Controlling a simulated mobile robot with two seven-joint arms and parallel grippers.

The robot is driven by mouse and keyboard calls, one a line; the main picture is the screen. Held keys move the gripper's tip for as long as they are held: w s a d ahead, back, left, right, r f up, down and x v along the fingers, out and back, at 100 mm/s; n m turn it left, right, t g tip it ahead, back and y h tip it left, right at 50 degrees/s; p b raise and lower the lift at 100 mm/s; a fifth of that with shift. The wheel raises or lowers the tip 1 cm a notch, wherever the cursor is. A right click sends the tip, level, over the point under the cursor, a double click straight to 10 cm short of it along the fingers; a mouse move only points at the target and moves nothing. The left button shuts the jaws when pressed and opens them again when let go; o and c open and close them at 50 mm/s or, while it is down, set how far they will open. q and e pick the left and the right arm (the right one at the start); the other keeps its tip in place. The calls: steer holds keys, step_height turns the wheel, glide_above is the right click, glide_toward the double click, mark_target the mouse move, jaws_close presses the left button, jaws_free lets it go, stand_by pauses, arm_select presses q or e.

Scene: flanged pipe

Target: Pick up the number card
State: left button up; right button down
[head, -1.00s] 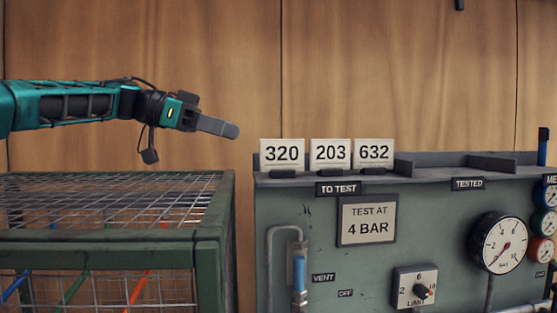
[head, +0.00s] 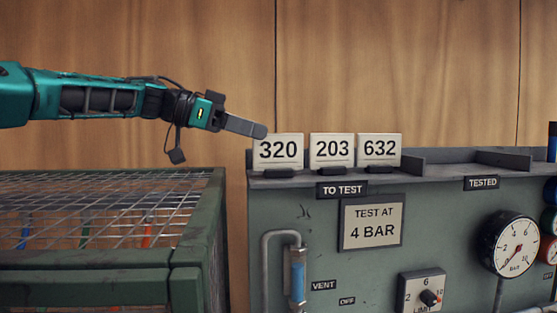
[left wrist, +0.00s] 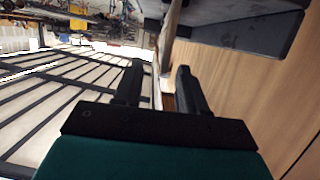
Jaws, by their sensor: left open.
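Three white number cards stand upright in dark holders in a row on the panel's top ledge above "TO TEST": 320 (head: 279,151), 203 (head: 332,150) and 632 (head: 379,150). My left gripper (head: 262,131) points right, its fingertip overlapping the upper left corner of the 320 card. In the left wrist view the two fingers (left wrist: 160,78) are apart. A thin, pale brown upright edge (left wrist: 170,38), seemingly a card edge-on, lies just beyond and between the tips. I cannot tell whether anything touches. My right gripper is not in view.
The grey-green test panel (head: 330,215) carries a "TEST AT 4 BAR" plate (head: 373,222), a gauge (head: 515,246) and a "TESTED" ledge section (head: 481,183). A green mesh cage (head: 100,205) stands below my left arm. A wooden wall is behind.

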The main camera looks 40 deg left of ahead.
mark_target(278, 139)
arm_select(q)
steer(key=x, duration=0.5)
steer(key=shift+w+f, duration=0.25)
steer(key=shift+w, duration=0.15)
jaws_close()
